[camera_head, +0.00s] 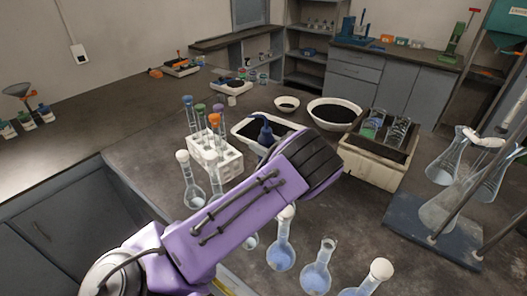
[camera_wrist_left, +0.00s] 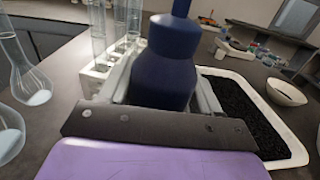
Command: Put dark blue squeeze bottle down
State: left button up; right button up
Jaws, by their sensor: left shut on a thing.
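The dark blue squeeze bottle (camera_wrist_left: 165,68) stands upright between the fingers of my left gripper (camera_wrist_left: 160,90), which is shut on it. In the head view only the bottle's upper part and nozzle (camera_head: 265,130) show above my purple left arm; the fingers are hidden behind the arm there. The bottle is in front of a white tray of black grains (camera_head: 250,122), which lies to its right in the wrist view (camera_wrist_left: 285,148). I cannot tell whether the bottle's base touches the bench. My right gripper is not in view.
A white rack (camera_head: 228,163) with capped tubes stands just left of the bottle. Several flasks (camera_head: 281,254) with blue liquid stand in front. A box with beakers (camera_head: 375,165) and a blue stand with flasks (camera_head: 430,235) are to the right. Bowls (camera_head: 335,111) stand behind.

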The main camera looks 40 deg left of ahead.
pick_arm(q)
notch_tip(320, 180, down, 7)
jog(key=shift+f, duration=0.1)
jog(key=o, duration=0.6)
jog(key=shift+p, duration=0.45)
jog(key=d+b, duration=0.1)
jog(key=d+f+b, duration=0.1)
jog(key=d+b, duration=0.1)
jog(key=d+f+b, duration=0.1)
jog(key=d, duration=0.1)
jog(key=shift+w+d+f+b, duration=0.15)
jog(key=shift+w+d+b, duration=0.1)
jog(key=shift+w+b, duration=0.15)
jog(key=d, duration=0.4)
jog(key=shift+w+d+r+b, duration=0.25)
jog(key=shift+d+r+b, duration=0.1)
jog(key=shift+r, duration=0.05)
jog(key=shift+d+r, duration=0.1)
jog(key=shift+d, duration=0.1)
